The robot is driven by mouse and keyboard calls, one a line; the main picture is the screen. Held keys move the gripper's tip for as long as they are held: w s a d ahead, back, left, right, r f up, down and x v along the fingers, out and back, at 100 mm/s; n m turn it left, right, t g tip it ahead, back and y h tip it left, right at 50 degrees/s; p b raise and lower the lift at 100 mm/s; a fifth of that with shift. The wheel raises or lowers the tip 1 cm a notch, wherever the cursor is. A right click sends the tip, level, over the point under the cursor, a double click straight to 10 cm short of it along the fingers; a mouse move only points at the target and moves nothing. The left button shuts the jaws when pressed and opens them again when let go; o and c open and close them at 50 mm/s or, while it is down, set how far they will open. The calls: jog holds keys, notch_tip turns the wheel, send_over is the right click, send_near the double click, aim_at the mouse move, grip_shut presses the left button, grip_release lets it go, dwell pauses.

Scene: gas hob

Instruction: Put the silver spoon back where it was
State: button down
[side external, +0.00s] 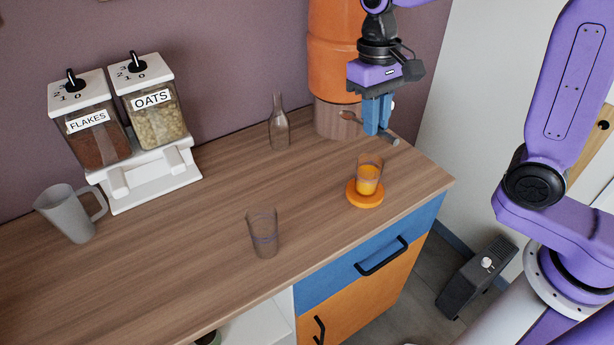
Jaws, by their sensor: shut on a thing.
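My gripper (377,128) is at the back right of the counter, pointing down with its blue fingers shut. The spoon appears to be above the counter, in front of the base of a large orange cylinder. The height is hard to judge.
A glass of orange drink (369,176) stands on an orange coaster (364,197) just below my gripper. An empty glass (263,235), a glass bottle (279,124), a grey mug (70,214) and a two-bin dispenser (150,178) stand further left. The orange cylinder (334,60) is close behind.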

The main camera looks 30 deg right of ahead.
notch_tip(320, 180, down, 8)
jog(key=t, duration=0.2)
send_over(311, 181)
jog(key=f, duration=0.9)
jog(key=shift+s, duration=0.35)
jog(key=shift+w+f, duration=0.2)
jog(key=shift+f, duration=0.05)
jog(key=shift+w+a+f, duration=0.1)
jog(key=shift+w+f, duration=0.1)
jog(key=shift+f, duration=1.5)
jog(key=shift+f, duration=0.1)
jog(key=c, duration=1.1)
grip_release()
